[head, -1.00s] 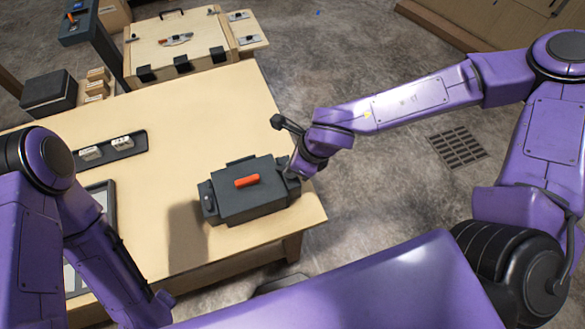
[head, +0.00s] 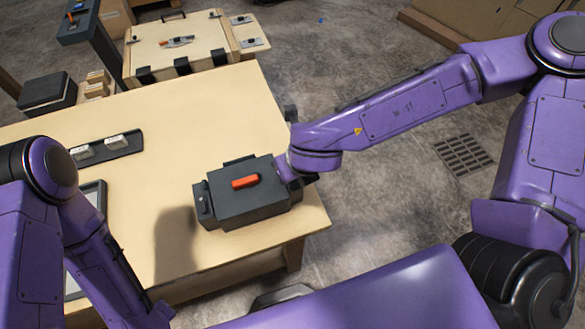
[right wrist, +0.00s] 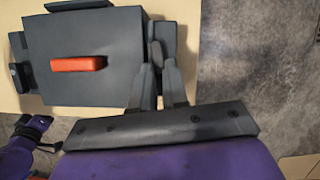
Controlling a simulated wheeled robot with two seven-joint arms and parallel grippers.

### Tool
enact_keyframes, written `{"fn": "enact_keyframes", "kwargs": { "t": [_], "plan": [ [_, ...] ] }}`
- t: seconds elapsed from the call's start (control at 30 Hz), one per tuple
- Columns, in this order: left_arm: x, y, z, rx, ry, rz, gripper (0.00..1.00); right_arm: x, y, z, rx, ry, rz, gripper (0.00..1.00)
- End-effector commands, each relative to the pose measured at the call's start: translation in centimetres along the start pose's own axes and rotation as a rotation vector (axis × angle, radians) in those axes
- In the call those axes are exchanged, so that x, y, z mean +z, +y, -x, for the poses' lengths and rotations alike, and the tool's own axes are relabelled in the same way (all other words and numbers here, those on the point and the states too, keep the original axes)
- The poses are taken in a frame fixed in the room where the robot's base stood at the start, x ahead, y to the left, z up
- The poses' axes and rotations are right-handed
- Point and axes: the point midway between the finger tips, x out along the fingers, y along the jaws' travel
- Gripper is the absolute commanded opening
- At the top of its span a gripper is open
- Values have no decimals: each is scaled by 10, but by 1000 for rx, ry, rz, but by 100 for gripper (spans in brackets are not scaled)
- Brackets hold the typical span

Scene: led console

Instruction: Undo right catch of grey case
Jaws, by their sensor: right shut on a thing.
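The grey case (head: 238,202) with a red-orange handle (head: 245,182) sits near the right end of the wooden table. The case also shows in the right wrist view (right wrist: 90,85). My right gripper (right wrist: 158,75) is at the right side of the case. Its fingers are shut on the right catch (right wrist: 156,52), a small dark piece standing at that side. In the head view my right wrist hides the catch and the fingertips. The left catch (head: 204,205) shows on the case's left side. My left arm comes in at the lower left, but its gripper is out of view.
A dark tray with light blocks (head: 107,147) and a framed panel (head: 98,195) lie on the table's left part. A wooden box with latches (head: 180,45) stands beyond the table. The tabletop (head: 210,115) behind the case is clear.

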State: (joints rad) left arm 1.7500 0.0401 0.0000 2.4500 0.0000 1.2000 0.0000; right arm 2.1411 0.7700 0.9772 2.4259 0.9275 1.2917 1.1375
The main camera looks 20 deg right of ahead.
Motion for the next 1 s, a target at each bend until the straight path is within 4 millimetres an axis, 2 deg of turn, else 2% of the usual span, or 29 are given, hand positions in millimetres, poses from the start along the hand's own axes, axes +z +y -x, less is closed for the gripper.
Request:
{"fn": "enact_keyframes", "kwargs": {
  "t": [0.6,0.63,0.7,1.0],
  "plan": [
    [1,0,-2,0,0,0,39,1,0,0,-16,-1,-39,0],
    [1,0,-2,0,0,0,39,0,0,0,-16,-1,-39,17],
    [1,0,-2,0,0,0,39,0,0,0,-16,-1,-39,39],
    [1,0,-2,0,0,0,39,0,0,2,-16,-1,-39,39]
  ]
}}
